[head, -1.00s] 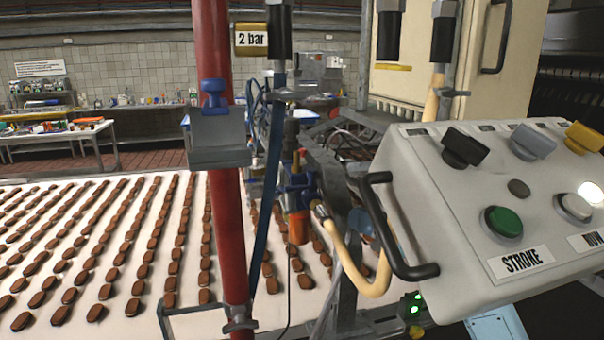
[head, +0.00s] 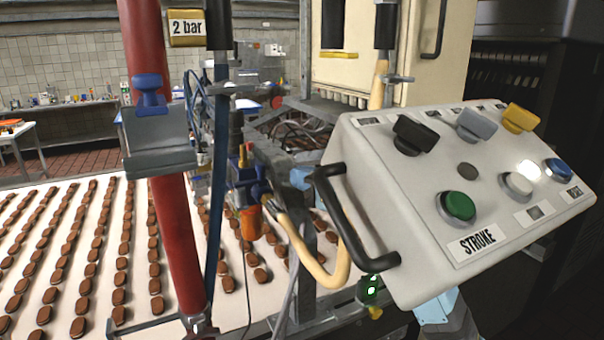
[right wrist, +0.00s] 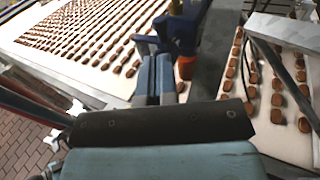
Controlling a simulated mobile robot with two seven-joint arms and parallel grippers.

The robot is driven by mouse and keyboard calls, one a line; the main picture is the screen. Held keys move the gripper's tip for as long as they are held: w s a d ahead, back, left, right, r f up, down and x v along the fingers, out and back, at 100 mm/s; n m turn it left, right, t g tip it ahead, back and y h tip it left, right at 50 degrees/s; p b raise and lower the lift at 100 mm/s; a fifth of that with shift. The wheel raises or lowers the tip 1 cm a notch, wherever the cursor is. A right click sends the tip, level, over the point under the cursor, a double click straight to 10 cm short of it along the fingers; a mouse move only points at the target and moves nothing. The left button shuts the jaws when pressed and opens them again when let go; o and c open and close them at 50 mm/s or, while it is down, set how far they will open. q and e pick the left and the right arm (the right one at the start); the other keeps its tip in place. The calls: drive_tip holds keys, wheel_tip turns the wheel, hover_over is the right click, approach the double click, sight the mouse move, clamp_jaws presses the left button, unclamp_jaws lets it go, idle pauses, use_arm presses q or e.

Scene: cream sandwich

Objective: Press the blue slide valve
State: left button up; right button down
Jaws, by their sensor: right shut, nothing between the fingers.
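A dark blue valve fitting (head: 243,175) sits above an orange cup (head: 250,222) in the head view, beside a cream hose. A second blue piece, a knob (head: 149,92) on a grey block, is fixed to the red pipe; I cannot tell from its look which is the slide valve. In the right wrist view, a dark blue fitting (right wrist: 183,30) stands just beyond my right gripper (right wrist: 155,65). The right gripper is shut and empty, its blue-grey fingers pointing at the fitting. I cannot tell whether they touch it. My left gripper is out of view.
A sloped control box (head: 400,215) with a black handle (head: 345,225) stands at the right, bearing coloured knobs and buttons. A white belt (head: 75,240) with rows of brown pieces runs below. The red pipe (head: 180,220) and metal posts crowd the fitting.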

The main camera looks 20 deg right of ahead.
sight(264, 168)
drive_tip(key=p+x, duration=0.1)
drive_tip(key=x, duration=0.6)
drive_tip(key=shift+w+a+p, duration=0.1)
drive_tip(key=shift+p, duration=0.25)
